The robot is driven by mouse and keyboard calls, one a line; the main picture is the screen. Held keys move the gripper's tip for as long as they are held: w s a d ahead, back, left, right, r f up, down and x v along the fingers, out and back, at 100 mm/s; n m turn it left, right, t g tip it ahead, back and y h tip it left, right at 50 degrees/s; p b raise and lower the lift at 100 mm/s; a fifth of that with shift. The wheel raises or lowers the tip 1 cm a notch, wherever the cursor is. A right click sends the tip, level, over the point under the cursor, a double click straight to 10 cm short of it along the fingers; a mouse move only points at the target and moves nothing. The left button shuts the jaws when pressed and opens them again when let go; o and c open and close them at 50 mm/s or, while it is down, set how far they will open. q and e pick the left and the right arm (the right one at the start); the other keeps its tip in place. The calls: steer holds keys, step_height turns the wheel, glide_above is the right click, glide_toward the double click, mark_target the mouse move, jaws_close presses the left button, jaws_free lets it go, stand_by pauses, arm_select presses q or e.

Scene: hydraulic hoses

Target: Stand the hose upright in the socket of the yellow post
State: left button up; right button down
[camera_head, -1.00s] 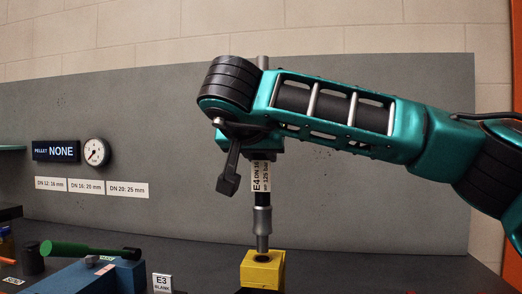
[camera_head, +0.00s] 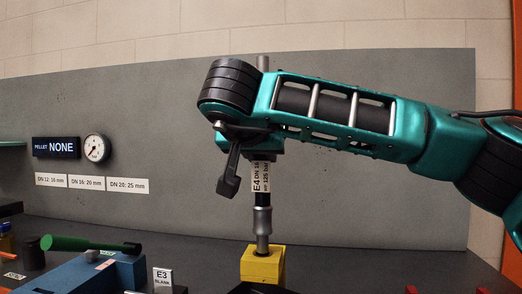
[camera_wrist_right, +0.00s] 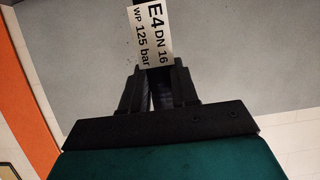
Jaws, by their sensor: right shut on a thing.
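The hose is dark with a white tag reading E4 DN 16. It stands about upright below my right gripper (camera_head: 258,150), with a silver fitting (camera_head: 262,222) at its lower end. Its upper end (camera_head: 262,62) shows above my wrist. My right gripper is shut on the hose just by the tag, which shows in the right wrist view (camera_wrist_right: 152,35). The fitting's tip meets the top of the yellow post (camera_head: 262,268) at the socket; I cannot tell how deep it sits. My left gripper is not in view.
A blue block (camera_head: 105,275) with a green-handled tool (camera_head: 85,244) lies at the left. An E3 BLANK sign (camera_head: 162,280) stands left of the post. A grey panel (camera_head: 370,150) with a gauge (camera_head: 96,148) and a PELLET NONE display (camera_head: 56,148) stands behind. The bench right of the post is mostly clear.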

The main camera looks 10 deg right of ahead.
mark_target(261, 168)
steer(key=shift+f+b, duration=0.35)
steer(key=shift+f, duration=0.2)
steer(key=shift+f+b, duration=0.45)
steer(key=shift+f, duration=0.35)
steer(key=c, duration=1)
jaws_free()
steer(key=shift+c, duration=0.2)
steer(key=shift+o, duration=1.3)
steer(key=shift+f, duration=0.2)
steer(key=shift+r, duration=0.1)
